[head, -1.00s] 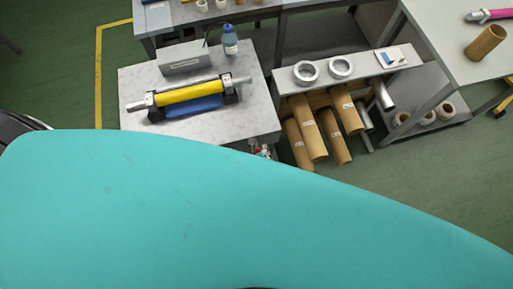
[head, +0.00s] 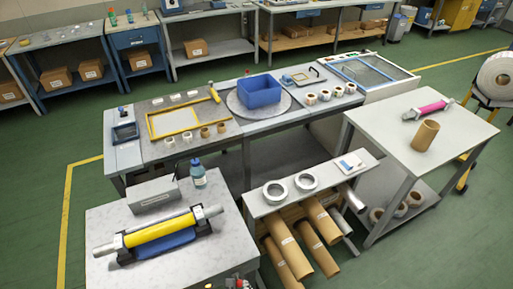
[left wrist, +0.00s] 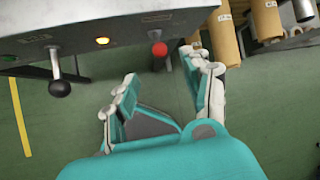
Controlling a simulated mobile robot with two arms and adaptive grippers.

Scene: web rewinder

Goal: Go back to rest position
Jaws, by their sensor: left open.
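My left gripper (left wrist: 165,88) shows in the left wrist view, open and empty, with its two teal and white fingers apart over the green floor. It is below a grey panel edge (left wrist: 120,28) with a red knob (left wrist: 159,49), a lit amber lamp (left wrist: 102,41) and a black-knobbed lever (left wrist: 59,88). The fingers look close to the panel; I cannot tell the exact gap.
In the head view, a yellow roller (head: 160,230) rests on the near-left table (head: 108,218). Cardboard tubes (head: 288,252) lie under a low bench (head: 260,207). A blue bin (head: 260,90) stands on the middle bench. Green floor (head: 410,265) is clear at the lower right.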

